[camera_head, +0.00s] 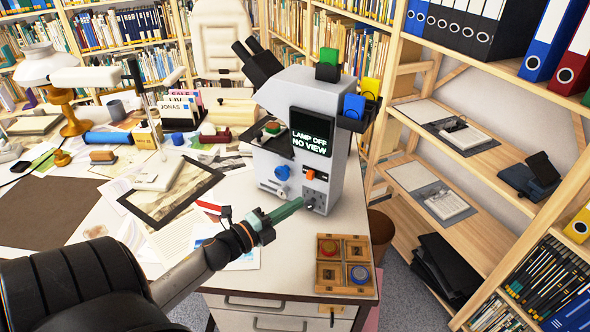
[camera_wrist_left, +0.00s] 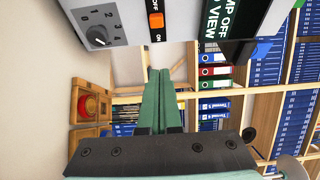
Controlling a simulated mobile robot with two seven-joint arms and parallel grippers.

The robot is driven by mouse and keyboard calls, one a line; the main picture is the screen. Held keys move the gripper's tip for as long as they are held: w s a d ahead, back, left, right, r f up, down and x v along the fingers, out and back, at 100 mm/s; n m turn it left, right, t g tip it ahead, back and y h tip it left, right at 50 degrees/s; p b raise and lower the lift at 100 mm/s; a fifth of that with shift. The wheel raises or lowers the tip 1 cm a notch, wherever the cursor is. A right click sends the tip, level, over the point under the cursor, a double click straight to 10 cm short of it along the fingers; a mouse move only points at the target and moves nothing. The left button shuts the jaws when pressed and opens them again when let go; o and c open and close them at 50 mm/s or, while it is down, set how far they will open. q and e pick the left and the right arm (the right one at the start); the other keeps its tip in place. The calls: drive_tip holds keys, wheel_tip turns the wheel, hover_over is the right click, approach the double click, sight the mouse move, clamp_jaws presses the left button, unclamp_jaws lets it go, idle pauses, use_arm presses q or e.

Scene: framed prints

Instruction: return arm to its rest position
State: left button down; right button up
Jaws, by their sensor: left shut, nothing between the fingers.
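My left arm comes in from the lower left in the head view. Its gripper (camera_head: 300,202) has green fingers, shut and empty, pointing at the lower front of a grey microscope-like device (camera_head: 347,170). The fingertips are close to the device's dial panel; I cannot tell whether they touch. In the left wrist view the shut green fingers (camera_wrist_left: 158,73) stand just below the device's front (camera_wrist_left: 160,40), which carries a dial and an orange switch. The device's screen (camera_head: 310,138) reads "LAMP OFF NO VIEW". My right gripper is not in view.
A wooden compartment box (camera_head: 330,273) with a red and a blue round piece sits at the desk's front right corner. A framed print (camera_head: 155,215), papers, lamps and cards crowd the desk's left. Shelves (camera_head: 480,150) with binders stand at right.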

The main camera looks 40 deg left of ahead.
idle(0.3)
use_arm(q)
drive_tip(key=s+d+f+n+g+y, duration=0.1)
drive_tip(key=s+d+f+n+g, duration=0.1)
drive_tip(key=n, duration=0.2)
drive_tip(key=s+d+f+n+g+y, duration=0.2)
drive_tip(key=s+d+n+g, duration=0.1)
drive_tip(key=n, duration=0.2)
drive_tip(key=s+d+f+n+g+y, duration=0.2)
drive_tip(key=s+f+n+g, duration=0.1)
drive_tip(key=n, duration=0.2)
drive_tip(key=shift+s+d+f, duration=0.1)
drive_tip(key=shift+d, duration=0.1)
drive_tip(key=s+d+n+g+h, duration=0.3)
drive_tip(key=s+d+g, duration=0.3)
drive_tip(key=s+d, duration=0.5)
drive_tip(key=w+d+f+t+h+p, duration=0.2)
drive_tip(key=f+t, duration=0.3)
drive_tip(key=f, duration=0.4)
drive_tip(key=shift+w+d+t+p, duration=0.3)
drive_tip(key=shift+w+d+p, duration=0.15)
drive_tip(key=shift+w+d, duration=0.2)
